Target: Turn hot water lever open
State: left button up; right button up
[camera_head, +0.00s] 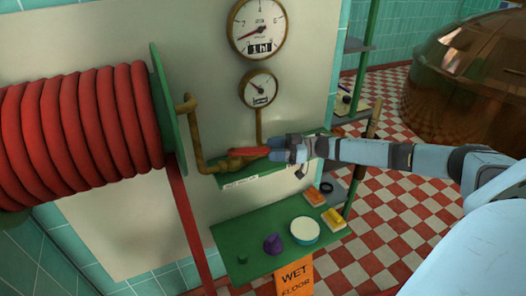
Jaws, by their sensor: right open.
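A red lever (250,151) sits on a brass valve (232,163) at the wall, joined to a bent brass pipe (194,140) on its left. The lever points right, toward my right gripper. My right gripper (276,151) comes in from the right and is open at the lever's right end. The fingers partly hide that end, and I cannot tell whether they touch it. My left gripper is not in view.
A red hose reel (80,125) fills the left. Two gauges (257,30) hang above the valve. A green shelf (255,237) below holds a purple object (273,244), a round white-topped tin (305,230) and sponges. A copper kettle (465,85) stands at the right.

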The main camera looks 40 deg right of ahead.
jog(key=b+v, duration=0.1)
jog(key=v, duration=0.8)
jog(key=shift+s+d, duration=0.15)
